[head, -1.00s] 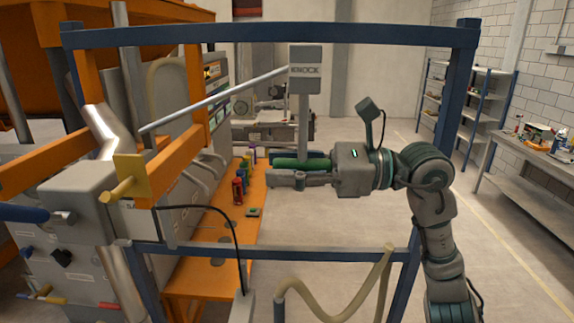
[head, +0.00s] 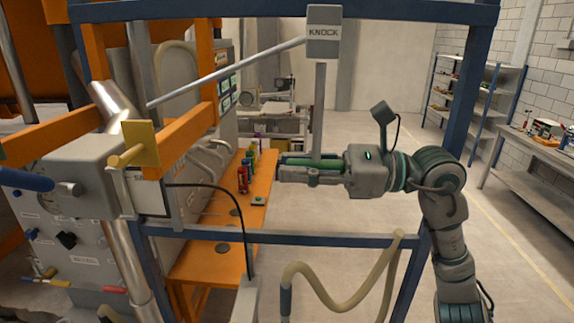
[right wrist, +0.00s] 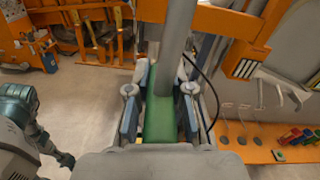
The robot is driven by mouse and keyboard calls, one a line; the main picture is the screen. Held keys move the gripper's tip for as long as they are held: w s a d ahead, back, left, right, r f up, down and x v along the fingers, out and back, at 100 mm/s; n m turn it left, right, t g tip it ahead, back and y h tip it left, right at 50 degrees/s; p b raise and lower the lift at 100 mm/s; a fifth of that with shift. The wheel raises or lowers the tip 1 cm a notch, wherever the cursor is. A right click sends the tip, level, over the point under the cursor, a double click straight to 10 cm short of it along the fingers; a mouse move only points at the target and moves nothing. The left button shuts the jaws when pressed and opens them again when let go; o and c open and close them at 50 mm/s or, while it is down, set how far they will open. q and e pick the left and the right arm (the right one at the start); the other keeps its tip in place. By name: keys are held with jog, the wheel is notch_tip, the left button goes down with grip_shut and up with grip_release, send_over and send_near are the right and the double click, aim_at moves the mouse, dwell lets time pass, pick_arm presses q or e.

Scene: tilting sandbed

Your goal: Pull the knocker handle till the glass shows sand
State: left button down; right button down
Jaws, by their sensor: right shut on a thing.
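A grey box marked KNOCK (head: 323,32) hangs in the upper middle of the head view. A grey rod (head: 319,105) runs down from it to a green handle (head: 325,162), held crosswise. My right gripper (head: 283,168) is shut on the green handle, with its fingers pointing left. In the right wrist view the green handle (right wrist: 160,115) lies between the two fingers, with the grey rod (right wrist: 175,45) rising from it. I cannot make out the glass or any sand for certain. My left gripper is not in view.
A blue frame (head: 290,12) surrounds the handle, with a lower rail (head: 320,236) below. A yellow plate (head: 141,145) and grey box with levers (head: 75,180) stand left. An orange bench (head: 225,215) holds several small cans. A beige hose (head: 335,300) loops below.

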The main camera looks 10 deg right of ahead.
jog(key=c, duration=1.1)
grip_release()
jog(key=shift+d+f, duration=0.15)
jog(key=shift+f, duration=0.15)
jog(key=shift+c, duration=0.2)
jog(key=shift+o, duration=0.6)
jog(key=shift+d, duration=0.3)
jog(key=shift+v, duration=0.85)
jog(key=v, duration=1)
jog(key=shift+d, duration=0.25)
